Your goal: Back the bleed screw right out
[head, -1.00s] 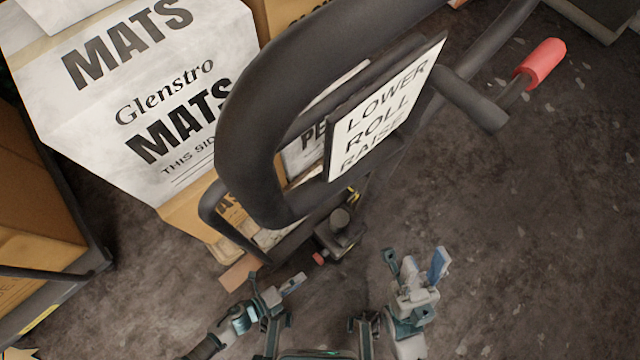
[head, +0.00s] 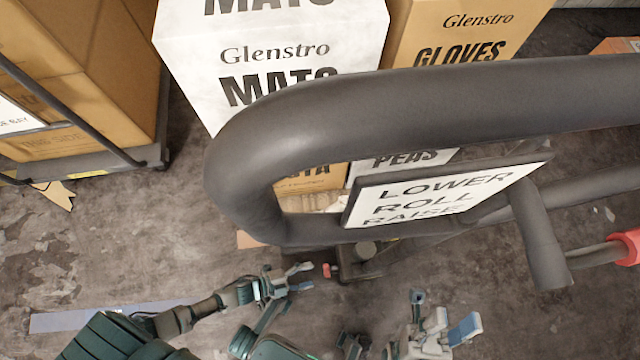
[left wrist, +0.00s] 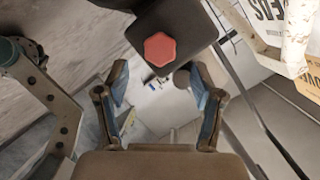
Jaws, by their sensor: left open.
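The bleed screw is a small red knob (head: 328,270) on the side of a dark block (head: 362,262) low on the pallet truck, under its handle loop. In the left wrist view its red, roughly hexagonal head (left wrist: 160,48) faces me. My left gripper (head: 302,278) is open just left of the screw, fingers pointing toward it and apart from it. In the left wrist view the spread fingers (left wrist: 161,95) are empty, and the screw head appears above the space between them. My right gripper (head: 441,315) is open and empty at lower right, away from the screw.
The black handle loop (head: 230,165) with a LOWER/ROLL/RAISE sign (head: 440,195) hangs above the block. A red-tipped lever (head: 628,247) is at right. Boxes of mats (head: 275,60) and gloves (head: 460,35) stand behind; a loaded cart (head: 155,155) is at left. Floor at lower left is mostly clear.

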